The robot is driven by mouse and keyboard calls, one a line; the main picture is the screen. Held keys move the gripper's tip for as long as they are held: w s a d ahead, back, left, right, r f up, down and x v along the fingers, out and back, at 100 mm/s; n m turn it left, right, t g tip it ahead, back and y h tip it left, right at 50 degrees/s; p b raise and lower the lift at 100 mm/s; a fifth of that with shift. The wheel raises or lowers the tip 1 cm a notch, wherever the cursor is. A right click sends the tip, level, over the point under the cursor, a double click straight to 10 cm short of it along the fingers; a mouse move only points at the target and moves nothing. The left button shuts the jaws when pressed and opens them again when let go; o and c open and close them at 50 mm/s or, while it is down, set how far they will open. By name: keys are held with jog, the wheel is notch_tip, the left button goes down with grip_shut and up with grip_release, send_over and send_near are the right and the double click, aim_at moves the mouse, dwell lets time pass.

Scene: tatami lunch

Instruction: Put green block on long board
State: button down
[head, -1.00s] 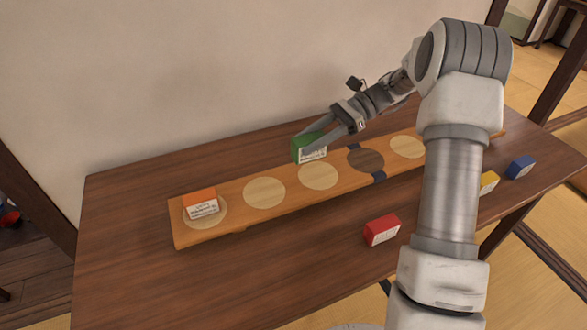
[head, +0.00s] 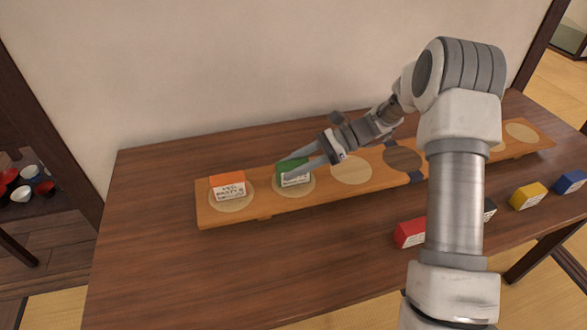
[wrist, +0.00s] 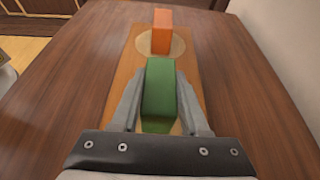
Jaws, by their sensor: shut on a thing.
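The green block (head: 293,172) is between the fingers of my gripper (head: 303,166), which is shut on it. In the head view it is over the second pale circle from the left on the long board (head: 236,212). I cannot tell whether it touches the board. In the wrist view the green block (wrist: 159,88) is upright between both fingers, with the long board (wrist: 125,72) under it. The orange block (head: 228,185) stands on the leftmost circle; it also shows ahead of the green block in the wrist view (wrist: 162,30).
A red block (head: 410,233), a dark block (head: 489,209) partly behind my arm, a yellow block (head: 528,195) and a blue block (head: 570,182) stand on the table in front of the board. A wall (head: 200,70) rises behind the table. The table's front left is clear.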

jog(key=shift+f, duration=0.15)
jog(key=shift+c, duration=2.1)
grip_release()
